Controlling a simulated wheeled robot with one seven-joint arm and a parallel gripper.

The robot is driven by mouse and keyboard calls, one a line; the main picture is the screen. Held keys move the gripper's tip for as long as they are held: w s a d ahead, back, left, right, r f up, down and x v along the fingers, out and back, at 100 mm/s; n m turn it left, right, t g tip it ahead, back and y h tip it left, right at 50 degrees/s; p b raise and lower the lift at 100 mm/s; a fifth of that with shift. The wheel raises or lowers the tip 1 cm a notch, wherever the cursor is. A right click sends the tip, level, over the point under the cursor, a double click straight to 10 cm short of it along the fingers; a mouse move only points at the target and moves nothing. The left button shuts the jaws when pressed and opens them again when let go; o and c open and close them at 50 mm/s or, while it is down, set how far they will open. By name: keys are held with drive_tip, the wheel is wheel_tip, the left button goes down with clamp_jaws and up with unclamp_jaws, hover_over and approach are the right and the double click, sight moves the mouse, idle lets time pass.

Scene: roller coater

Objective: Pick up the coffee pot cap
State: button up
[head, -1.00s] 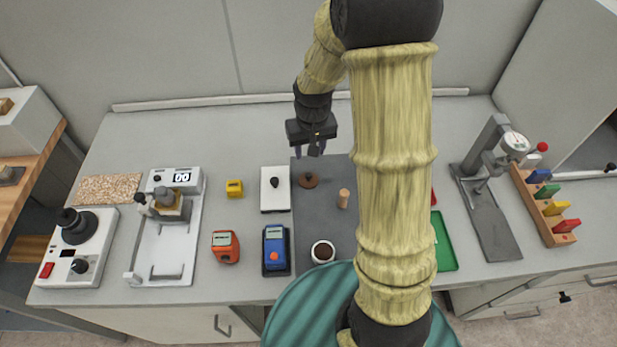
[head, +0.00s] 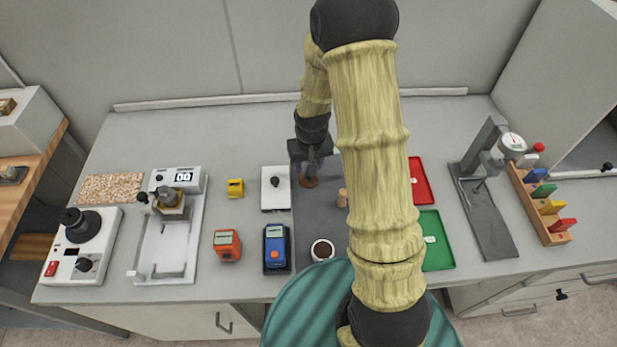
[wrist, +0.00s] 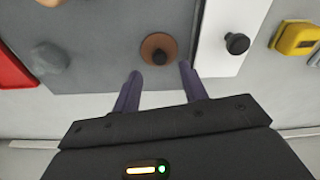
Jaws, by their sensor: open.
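The coffee pot cap is probably the brown disc with a dark knob (wrist: 160,49); it lies flat on the dark grey mat (wrist: 105,50). In the head view the brown disc (head: 309,182) sits near the mat's far left corner, partly covered by my gripper (head: 310,163). In the wrist view my gripper (wrist: 160,82) is open, with its two purple fingers apart and nothing between them. The disc shows just beyond the fingertips, roughly centred between them. I cannot tell the height of the fingertips above the mat.
A white block with a dark knob (head: 275,197) stands close left of the disc. A wooden peg (head: 342,198) stands to its right on the mat. A white cup with dark contents (head: 322,250) is nearer the front. Red (head: 421,181) and green (head: 436,250) trays lie right of my arm.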

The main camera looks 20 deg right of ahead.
sight(308, 177)
drive_tip(key=shift+w+f+p, duration=0.15)
drive_tip(key=shift+f+p, duration=0.2)
drive_tip(key=shift+f, duration=0.75)
drive_tip(key=shift+w+f+p, duration=0.1)
drive_tip(key=shift+f+p, duration=0.2)
drive_tip(key=shift+f, duration=0.75)
clamp_jaws()
